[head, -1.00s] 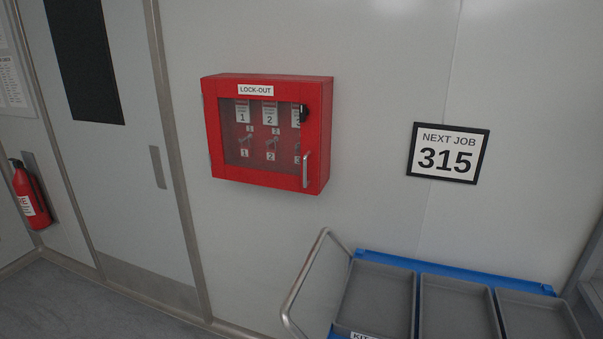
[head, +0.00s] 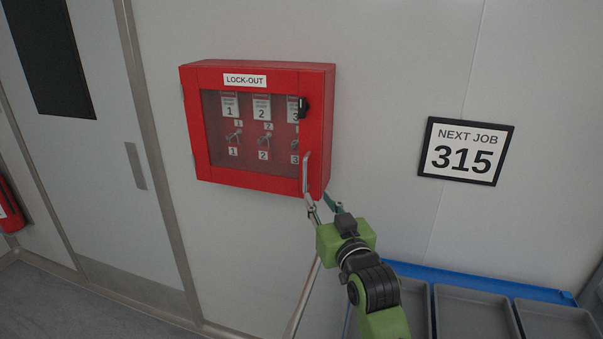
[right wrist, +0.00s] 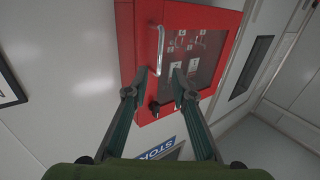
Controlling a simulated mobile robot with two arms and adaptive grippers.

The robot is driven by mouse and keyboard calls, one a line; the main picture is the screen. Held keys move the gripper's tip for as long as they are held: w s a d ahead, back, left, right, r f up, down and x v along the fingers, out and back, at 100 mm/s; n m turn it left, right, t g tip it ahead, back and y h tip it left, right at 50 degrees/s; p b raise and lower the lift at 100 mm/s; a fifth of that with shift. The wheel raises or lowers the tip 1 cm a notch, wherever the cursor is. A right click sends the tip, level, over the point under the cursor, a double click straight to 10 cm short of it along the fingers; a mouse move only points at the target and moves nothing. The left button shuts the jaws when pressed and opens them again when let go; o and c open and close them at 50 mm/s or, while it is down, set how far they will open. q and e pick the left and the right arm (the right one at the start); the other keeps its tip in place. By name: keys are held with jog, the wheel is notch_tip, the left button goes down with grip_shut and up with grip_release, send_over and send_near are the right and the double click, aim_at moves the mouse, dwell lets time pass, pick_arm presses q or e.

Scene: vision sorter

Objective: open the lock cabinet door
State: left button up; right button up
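The red lock cabinet (head: 190,150) hangs on the wall with its windowed door shut; it also shows in the right wrist view (right wrist: 125,30). Its silver upright handle (head: 306,170) is at the door's lower right, below a black lock knob (head: 303,107). Numbered tags and padlocks show behind the window. My right gripper (head: 318,203) is just below the handle. In the right wrist view my right gripper (right wrist: 160,80) is open and empty, with the handle (right wrist: 158,50) appearing between and beyond the fingertips. I cannot tell whether they touch. My left gripper is not in view.
A trolley with grey trays (head: 470,310) and a blue edge (head: 490,282) stands at the lower right, below the cabinet. A "NEXT JOB 315" sign (head: 465,151) is on the wall to the right. A door (head: 90,160) and a fire extinguisher (head: 10,207) are at the left.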

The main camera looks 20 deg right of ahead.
aim_at(305, 178)
jog(key=w+p, duration=0.1)
jog(key=w, duration=0.2)
jog(key=w+p, duration=0.1)
jog(key=w, duration=0.3)
jog(key=w+p, duration=0.1)
jog(key=w, duration=0.2)
jog(key=shift+w+r, duration=0.15)
jog(key=shift+r, duration=0.1)
jog(key=shift+w, duration=0.4)
jog(key=shift+w+f, duration=0.15)
jog(key=shift+w, duration=0.35)
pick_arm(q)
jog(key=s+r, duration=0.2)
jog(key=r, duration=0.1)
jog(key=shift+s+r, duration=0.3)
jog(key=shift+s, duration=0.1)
pick_arm(e)
grip_shut()
